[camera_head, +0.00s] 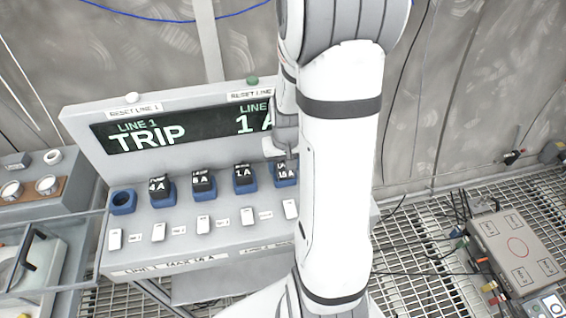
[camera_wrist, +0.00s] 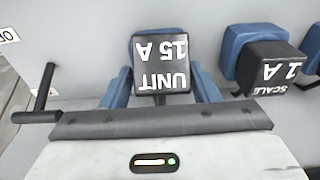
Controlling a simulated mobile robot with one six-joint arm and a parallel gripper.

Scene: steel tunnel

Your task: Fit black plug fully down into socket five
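The black plug marked "UNIT 15 A" (camera_wrist: 161,62) is at the fifth and rightmost blue socket in the row (camera_head: 284,184). In the wrist view, blue parts show behind it and on both sides. I cannot tell how deep it sits. In the head view the plug (camera_head: 286,171) shows just below my gripper (camera_head: 283,150), partly behind my arm. In the wrist view the gripper's pale body lies close below the plug. A dark L-shaped part stands at the left.
Black plugs stand in the second (camera_head: 158,185), third (camera_head: 203,180) and fourth (camera_head: 243,174) sockets. The first socket (camera_head: 122,202) is empty. White switches line the front, and the display (camera_head: 160,134) reads "TRIP". A grey box (camera_head: 516,250) sits at right.

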